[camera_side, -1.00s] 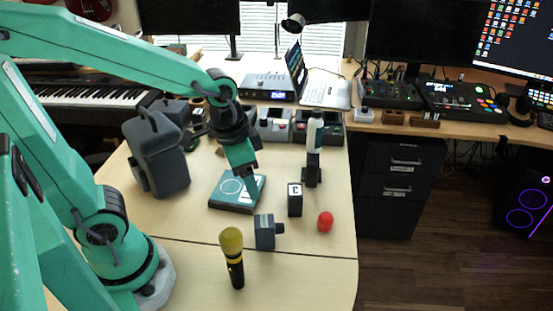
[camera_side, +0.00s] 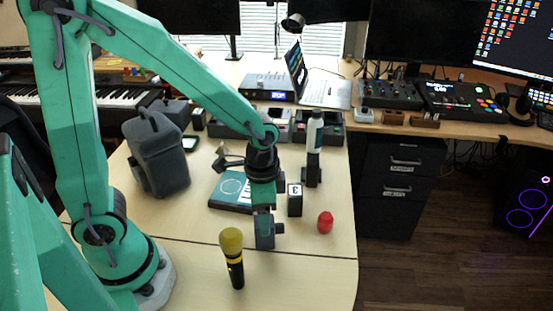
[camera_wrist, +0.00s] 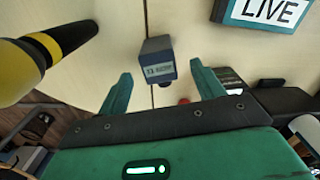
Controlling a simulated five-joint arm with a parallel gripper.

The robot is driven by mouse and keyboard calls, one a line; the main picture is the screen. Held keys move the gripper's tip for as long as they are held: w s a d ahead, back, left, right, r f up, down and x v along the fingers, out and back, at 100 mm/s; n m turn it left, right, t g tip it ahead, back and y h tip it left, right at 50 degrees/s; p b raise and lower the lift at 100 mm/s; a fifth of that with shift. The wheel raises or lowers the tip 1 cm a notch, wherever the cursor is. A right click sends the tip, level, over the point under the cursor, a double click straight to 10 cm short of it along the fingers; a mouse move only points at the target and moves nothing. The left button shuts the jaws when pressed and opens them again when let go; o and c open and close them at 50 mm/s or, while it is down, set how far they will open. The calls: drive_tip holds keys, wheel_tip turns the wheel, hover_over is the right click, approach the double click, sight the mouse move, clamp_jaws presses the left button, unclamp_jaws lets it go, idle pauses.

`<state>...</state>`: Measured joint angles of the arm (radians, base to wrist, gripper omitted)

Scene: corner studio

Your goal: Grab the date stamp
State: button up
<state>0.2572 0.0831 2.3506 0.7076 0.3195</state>
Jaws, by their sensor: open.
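The date stamp, which I take to be the small dark blue-grey block (camera_side: 265,236) with a stubby knob on its right, stands on the light wooden table. In the wrist view the stamp (camera_wrist: 158,68) shows a blue label with small white print and lies between the lines of the two fingers, around their tips. My gripper (camera_side: 264,212) points down right over the stamp and hides part of its top. In the wrist view my gripper (camera_wrist: 161,68) is open, with a finger on each side. I cannot tell whether a finger touches the stamp.
A yellow-topped black microphone or torch (camera_side: 232,259) stands in front left. A black block marked 3 (camera_side: 294,200) and a red ball (camera_side: 325,222) are to the right. A flat teal-edged box (camera_side: 226,192) lies behind left.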

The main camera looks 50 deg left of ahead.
drive_tip(key=shift+f, duration=0.75)
drive_tip(key=shift+d+f, duration=0.1)
drive_tip(key=shift+f, duration=2.5)
drive_tip(key=c, duration=1.2)
drive_tip(key=shift+o, duration=0.2)
drive_tip(key=shift+r, duration=0.2)
drive_tip(key=shift+r, duration=4.85)
